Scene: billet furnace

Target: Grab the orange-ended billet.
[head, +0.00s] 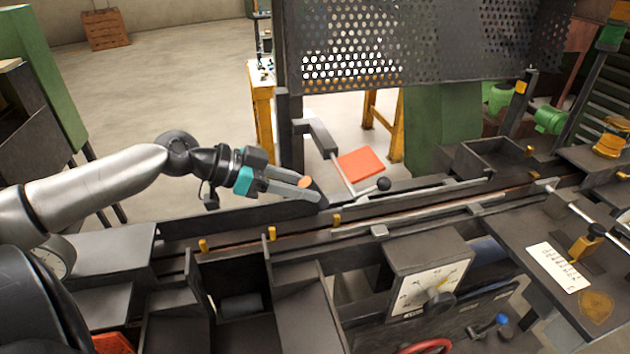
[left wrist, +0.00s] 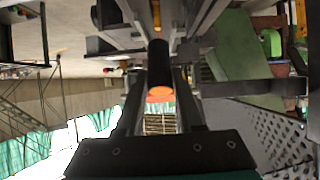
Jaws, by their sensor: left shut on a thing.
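The billet is a dark round bar with an orange end. In the head view its orange end (head: 305,182) shows between the fingers of my left gripper (head: 312,190), and its dark body slopes down to the right just beyond them. My left gripper is shut on it, above the back edge of the dark rail trough (head: 350,212). In the left wrist view the billet (left wrist: 158,65) lies between the two fingers (left wrist: 160,100), orange end toward the camera. I cannot tell whether its far end touches the trough. My right gripper is not in view.
A lever with a black ball knob (head: 384,184) and an orange-red plate (head: 361,163) stand just right of the gripper. A perforated guard (head: 400,50) hangs behind. A dial box (head: 428,285) and open bins (head: 232,290) are in front. Small yellow posts (head: 272,233) line the trough.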

